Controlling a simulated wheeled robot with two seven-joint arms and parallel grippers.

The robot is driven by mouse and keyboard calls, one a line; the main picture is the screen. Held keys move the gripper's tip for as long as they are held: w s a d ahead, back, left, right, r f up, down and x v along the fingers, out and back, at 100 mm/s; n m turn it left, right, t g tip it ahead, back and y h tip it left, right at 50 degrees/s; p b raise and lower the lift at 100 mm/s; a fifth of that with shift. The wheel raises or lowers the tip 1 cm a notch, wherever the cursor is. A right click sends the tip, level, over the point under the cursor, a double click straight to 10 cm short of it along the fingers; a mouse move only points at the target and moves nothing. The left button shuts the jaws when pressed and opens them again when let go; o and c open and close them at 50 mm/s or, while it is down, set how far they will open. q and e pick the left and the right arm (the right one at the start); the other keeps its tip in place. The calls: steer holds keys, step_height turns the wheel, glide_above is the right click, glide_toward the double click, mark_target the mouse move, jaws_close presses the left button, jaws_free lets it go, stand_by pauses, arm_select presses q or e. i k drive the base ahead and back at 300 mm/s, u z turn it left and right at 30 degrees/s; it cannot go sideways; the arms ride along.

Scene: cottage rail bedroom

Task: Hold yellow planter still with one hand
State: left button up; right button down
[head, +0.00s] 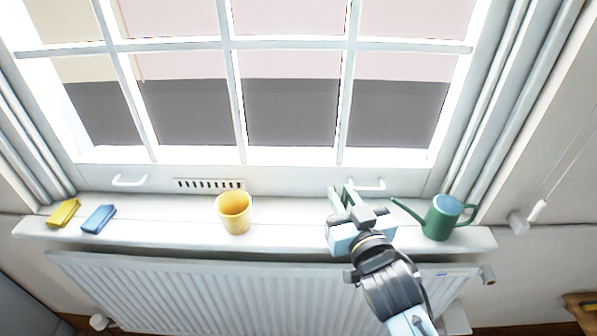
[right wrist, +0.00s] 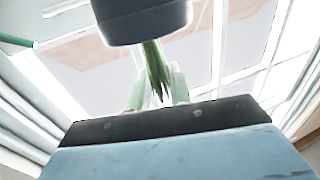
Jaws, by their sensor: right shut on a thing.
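The yellow planter (head: 235,214) stands upright on the white window sill, left of the middle in the head view. No gripper touches it. My right gripper (head: 341,190) is over the sill, well to the right of the planter and apart from it. In the right wrist view, its fingers (right wrist: 157,92) are shut on a thin green leafy thing (right wrist: 154,66); what it is exactly I cannot tell. The inside of the planter looks empty from the head view. My left gripper is not in view.
A green watering can (head: 441,218) stands right of my right gripper, its spout pointing towards it. A yellow block (head: 63,213) and a blue block (head: 98,219) lie at the sill's left end. The sill (head: 170,228) is clear around the planter. A radiator (head: 190,290) is below.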

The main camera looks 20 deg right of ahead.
mark_target(238, 225)
steer(key=u, duration=2.25)
steer(key=k, duration=0.8)
steer(key=z, duration=1.7)
steer(key=i, duration=0.5)
steer(key=u, duration=0.1)
